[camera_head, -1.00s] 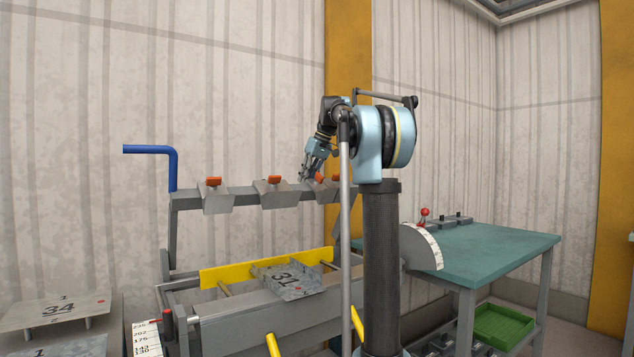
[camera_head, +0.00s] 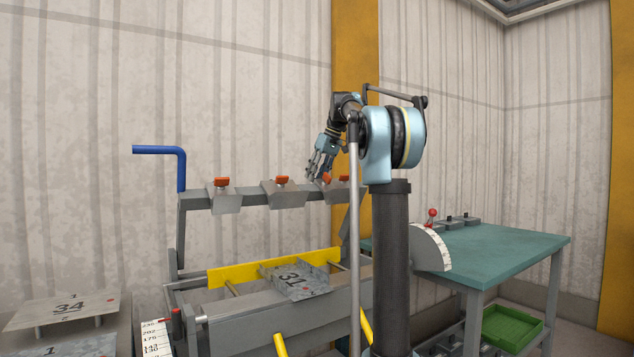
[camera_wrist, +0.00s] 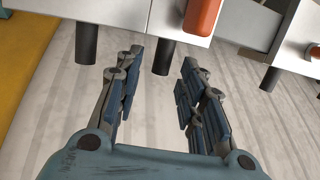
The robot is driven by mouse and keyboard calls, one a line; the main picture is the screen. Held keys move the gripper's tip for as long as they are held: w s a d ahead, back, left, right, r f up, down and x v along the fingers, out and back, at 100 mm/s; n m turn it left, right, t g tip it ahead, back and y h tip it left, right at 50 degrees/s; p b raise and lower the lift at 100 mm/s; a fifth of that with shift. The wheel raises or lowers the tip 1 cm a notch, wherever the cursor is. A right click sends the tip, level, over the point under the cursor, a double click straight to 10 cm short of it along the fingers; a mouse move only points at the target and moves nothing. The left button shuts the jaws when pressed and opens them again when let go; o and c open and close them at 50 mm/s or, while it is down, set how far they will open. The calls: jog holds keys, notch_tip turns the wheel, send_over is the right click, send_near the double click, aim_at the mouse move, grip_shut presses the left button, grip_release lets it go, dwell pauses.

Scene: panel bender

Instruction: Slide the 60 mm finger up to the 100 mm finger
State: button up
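Three grey clamping fingers with orange-red handles hang along the grey upper beam (camera_head: 254,198) of the bender: a left finger (camera_head: 225,203), a middle finger (camera_head: 288,200) and a right finger (camera_head: 344,192) partly behind my arm. I read no size marks, so I cannot tell which is 60 mm or 100 mm. My gripper (camera_head: 319,172) is just above and left of the right finger's handle in the head view. In the wrist view my gripper (camera_wrist: 160,68) is open, nothing between its jaws. An orange handle (camera_wrist: 202,14) on a pale finger (camera_wrist: 168,18) lies beyond the tips.
A blue crank handle (camera_head: 160,151) rises at the beam's left end. A grey sheet part marked 31 (camera_head: 298,281) lies below the beam near a yellow bar (camera_head: 232,273). A green table (camera_head: 500,245) stands right, with a green crate (camera_head: 512,326) below. The wall is behind.

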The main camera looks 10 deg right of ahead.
jog(key=v, duration=1)
jog(key=shift+r, duration=0.1)
